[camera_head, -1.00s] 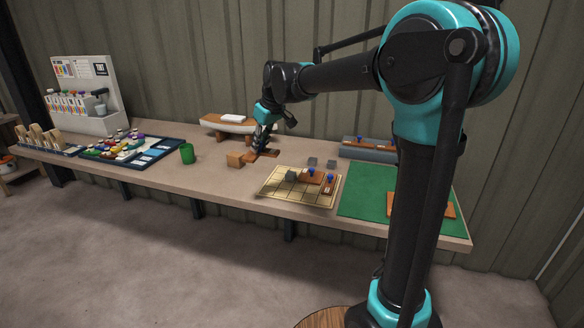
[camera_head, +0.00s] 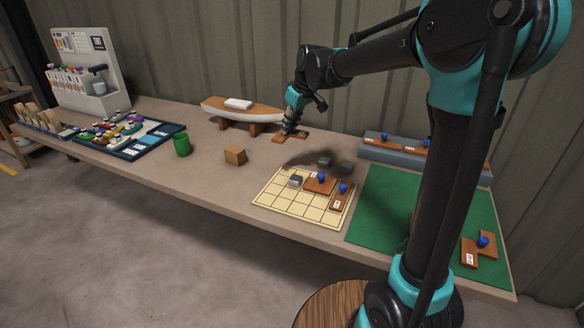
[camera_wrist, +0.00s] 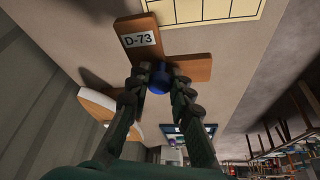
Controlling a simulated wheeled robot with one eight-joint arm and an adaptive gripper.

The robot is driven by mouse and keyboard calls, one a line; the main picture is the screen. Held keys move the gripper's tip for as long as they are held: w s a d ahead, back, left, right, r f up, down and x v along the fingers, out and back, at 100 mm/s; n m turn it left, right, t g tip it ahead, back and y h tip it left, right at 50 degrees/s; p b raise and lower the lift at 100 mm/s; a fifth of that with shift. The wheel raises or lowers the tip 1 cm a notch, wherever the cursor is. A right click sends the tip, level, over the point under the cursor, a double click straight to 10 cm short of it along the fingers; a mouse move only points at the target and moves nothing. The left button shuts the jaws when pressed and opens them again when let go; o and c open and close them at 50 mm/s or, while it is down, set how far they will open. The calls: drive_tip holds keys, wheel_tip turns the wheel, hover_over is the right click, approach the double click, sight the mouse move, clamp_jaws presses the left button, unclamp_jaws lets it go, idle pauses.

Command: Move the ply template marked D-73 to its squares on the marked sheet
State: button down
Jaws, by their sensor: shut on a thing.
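The ply template D-73 (camera_head: 291,137) is a brown piece with a white label and a blue knob. My gripper (camera_head: 289,128) is shut on the knob. In the wrist view the fingers stand on both sides of the knob (camera_wrist: 160,79), and the D-73 label (camera_wrist: 139,40) reads clearly. The template appears raised above the bench, with a dark shadow apart from it. The marked sheet (camera_head: 277,207) is a cream grid nearer the camera. It holds a grey block (camera_head: 295,181) and two brown templates with blue knobs (camera_head: 320,185) (camera_head: 339,200).
A boat hull model (camera_head: 225,112) stands left of my gripper. A green mat (camera_head: 375,215) and grey rack (camera_head: 380,155) are right.

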wheel_tip(320, 180, down, 16)
drive_tip(key=shift+f, duration=0.1)
idle(0.4)
drive_tip(key=c, duration=1.4)
unclamp_jaws()
drive_tip(key=shift+o, duration=0.2)
drive_tip(key=v, duration=1.2)
drive_tip(key=shift+a, duration=0.1)
